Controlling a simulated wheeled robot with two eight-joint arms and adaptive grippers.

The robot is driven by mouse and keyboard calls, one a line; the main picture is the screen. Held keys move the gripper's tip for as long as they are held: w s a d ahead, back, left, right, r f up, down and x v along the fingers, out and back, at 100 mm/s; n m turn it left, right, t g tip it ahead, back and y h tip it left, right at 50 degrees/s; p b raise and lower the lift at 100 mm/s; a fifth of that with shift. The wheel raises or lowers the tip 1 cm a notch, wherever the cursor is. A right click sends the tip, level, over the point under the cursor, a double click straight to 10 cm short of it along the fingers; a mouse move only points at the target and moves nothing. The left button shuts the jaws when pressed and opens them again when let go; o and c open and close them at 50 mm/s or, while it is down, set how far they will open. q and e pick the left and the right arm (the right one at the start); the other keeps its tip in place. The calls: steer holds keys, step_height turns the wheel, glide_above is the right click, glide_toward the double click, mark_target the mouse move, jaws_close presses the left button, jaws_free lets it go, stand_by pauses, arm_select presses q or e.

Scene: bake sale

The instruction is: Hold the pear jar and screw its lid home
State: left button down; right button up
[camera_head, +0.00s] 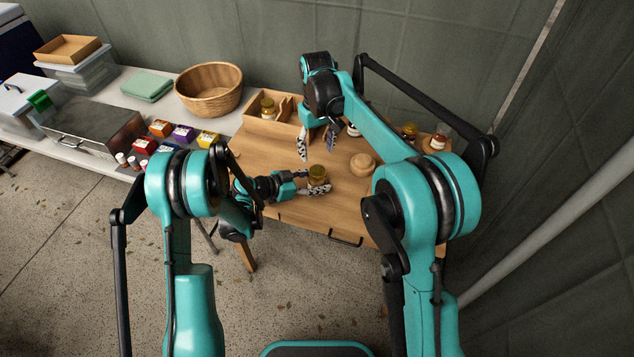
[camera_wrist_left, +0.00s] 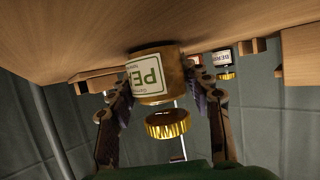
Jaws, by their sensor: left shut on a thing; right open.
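The pear jar (camera_head: 318,180) stands near the front of the wooden table, with a gold lid (camera_head: 317,170) at its top. My left gripper (camera_head: 308,182) is shut around the jar's body from the left. In the left wrist view, which is upside down, the jar (camera_wrist_left: 150,76) with its "PE" label is between the fingers (camera_wrist_left: 162,98). The gold lid (camera_wrist_left: 168,125) shows past the jar with a see-through band between them; I cannot tell how firmly it is seated. My right gripper (camera_head: 316,145) is open and empty, behind the jar, fingers pointing down.
A round wooden piece (camera_head: 362,166) lies right of the jar. A wooden divided tray (camera_head: 247,124) holding a jar (camera_head: 268,107) is at the back left. More jars (camera_head: 437,143) stand at the back right, partly behind my right arm. The table front left of the jar is clear.

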mark_target(317, 170)
steer(key=n, duration=1.3)
steer(key=shift+n, duration=0.3)
steer(key=shift+f, duration=0.1)
steer(key=shift+f, duration=3.95)
steer(key=shift+c, duration=0.2)
